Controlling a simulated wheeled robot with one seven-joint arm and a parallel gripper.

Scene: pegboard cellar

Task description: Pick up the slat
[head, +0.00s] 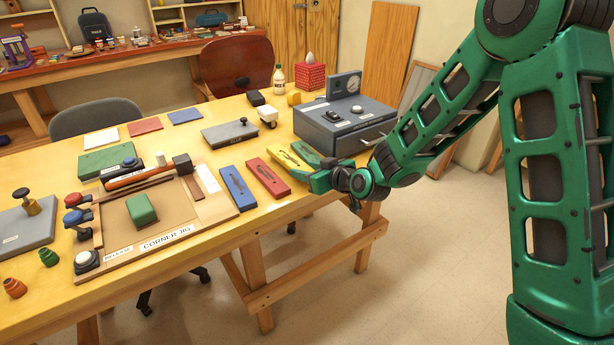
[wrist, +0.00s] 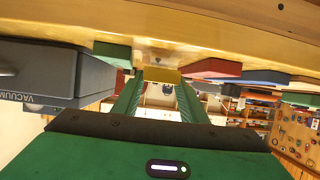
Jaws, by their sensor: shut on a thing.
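The slat (head: 285,161) looks like a flat yellow bar with a dark mark along its top, between a red bar and a green bar near the table's front right edge. My gripper (head: 326,180) is at its near end, reaching in from the right. In the wrist view, the fingers (wrist: 160,88) are closed on the yellow slat (wrist: 161,75), which shows between their tips. The fingertips are partly hidden in the head view. I cannot tell whether the slat is clear of the tabletop.
A red bar (head: 265,178) and a blue bar (head: 237,188) lie left of the slat, a green bar (head: 306,153) right of it. A grey vacuum box (head: 345,128) stands close behind my gripper. Floor in front is clear.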

